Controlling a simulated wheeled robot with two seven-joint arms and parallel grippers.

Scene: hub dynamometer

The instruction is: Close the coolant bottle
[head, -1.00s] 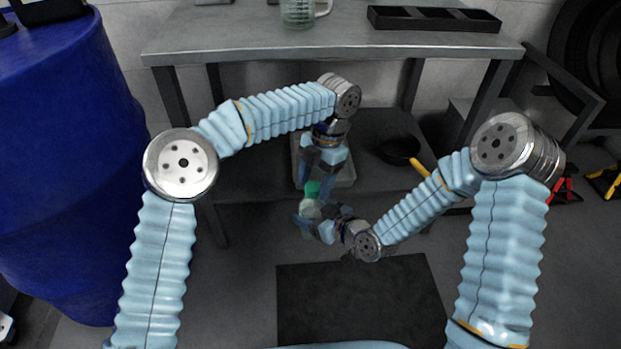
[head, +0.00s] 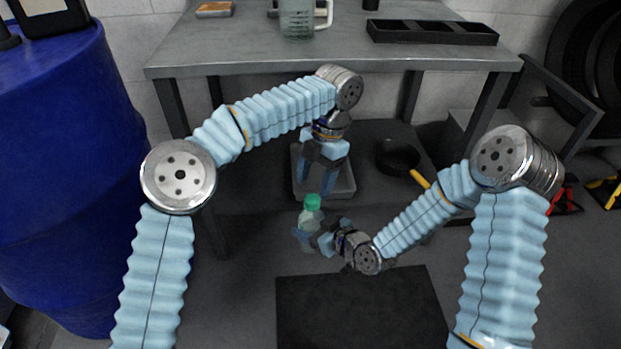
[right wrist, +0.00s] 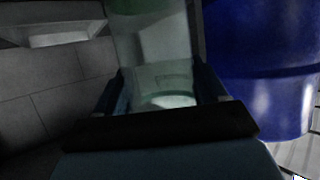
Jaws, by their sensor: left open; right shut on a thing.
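The coolant bottle (head: 309,222) is a small pale, translucent bottle with a green cap (head: 312,201) on its top. It stands roughly upright in my right gripper (head: 308,236), which is shut on its body. The bottle also shows close up in the right wrist view (right wrist: 160,75), between the fingers, with the green cap at the top edge. My left gripper (head: 317,182) is open and empty, pointing down just above and behind the cap, apart from it. Whether the cap is fully tight cannot be told.
A grey workbench (head: 240,54) with a glass jug (head: 297,18) and a black divided tray (head: 433,32) stands at the back. On its lower shelf are a grey tray (head: 343,187) and a black pan (head: 397,158). A blue drum (head: 70,160) is at left; a dark mat (head: 360,310) lies in front.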

